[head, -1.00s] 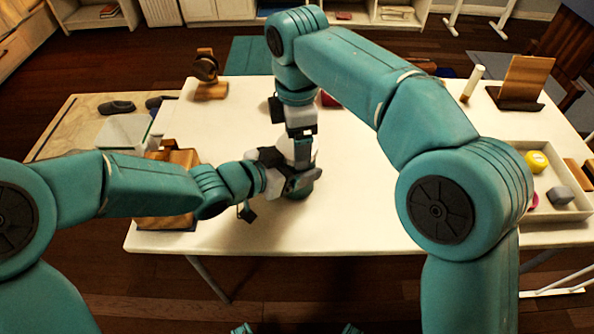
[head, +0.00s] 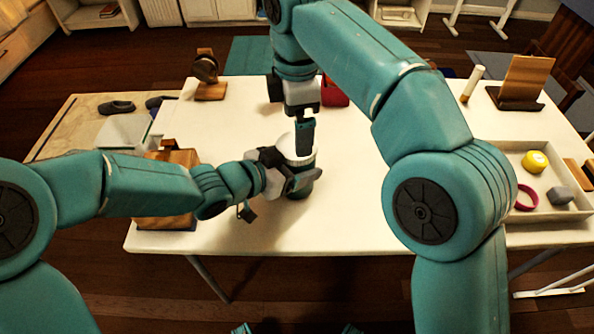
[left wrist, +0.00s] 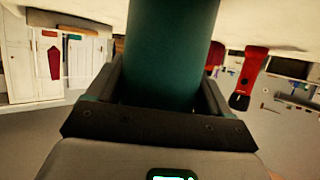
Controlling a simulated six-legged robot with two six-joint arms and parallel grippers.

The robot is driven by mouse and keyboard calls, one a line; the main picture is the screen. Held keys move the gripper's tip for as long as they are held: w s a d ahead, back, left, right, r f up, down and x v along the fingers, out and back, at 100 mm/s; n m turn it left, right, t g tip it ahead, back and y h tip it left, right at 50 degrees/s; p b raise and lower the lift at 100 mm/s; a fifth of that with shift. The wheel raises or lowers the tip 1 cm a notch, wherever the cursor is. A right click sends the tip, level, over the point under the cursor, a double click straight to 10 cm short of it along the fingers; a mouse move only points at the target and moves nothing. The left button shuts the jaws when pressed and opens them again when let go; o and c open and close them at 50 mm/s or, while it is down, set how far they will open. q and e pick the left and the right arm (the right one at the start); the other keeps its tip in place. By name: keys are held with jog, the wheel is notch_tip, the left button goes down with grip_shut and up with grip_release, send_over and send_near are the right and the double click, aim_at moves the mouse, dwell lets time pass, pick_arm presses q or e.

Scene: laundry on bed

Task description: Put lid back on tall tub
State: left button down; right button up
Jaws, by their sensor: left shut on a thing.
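The tall tub (head: 300,187) is a teal cylinder standing upright near the middle of the white table. My left gripper (head: 290,184) is shut around its side from the left. The tub's teal wall (left wrist: 172,50) fills the space between the fingers in the left wrist view. A white round lid (head: 289,147) shows at the tub's top; whether it is fully seated cannot be told. My right gripper (head: 304,152) points straight down over the lid, its fingers in front of part of it. Whether they are apart or touch the lid is unclear.
A shallow tray (head: 556,209) at the right holds a yellow ball (head: 536,161), a pink ring (head: 527,197) and a grey block (head: 560,196). A wooden box (head: 165,205) stands at the left behind my left arm. A red item (head: 335,93) lies at the back.

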aim_at(297, 170)
jog(key=shift+s+d+r+n, duration=0.15)
jog(key=shift+d+r+n, duration=0.05)
jog(key=shift+n, duration=0.7)
jog(key=r+n, duration=0.1)
jog(key=n, duration=0.1)
jog(key=r+n, duration=0.1)
jog(key=n, duration=0.1)
jog(key=shift+d+r, duration=0.2)
jog(key=shift+r, duration=0.2)
jog(key=shift+a+r+n, duration=0.15)
jog(key=shift+r+n, duration=0.1)
jog(key=shift+n, duration=0.15)
jog(key=shift+a+f, duration=0.15)
jog(key=shift+a, duration=0.15)
jog(key=shift+f, duration=0.1)
jog(key=shift+f, duration=3.9)
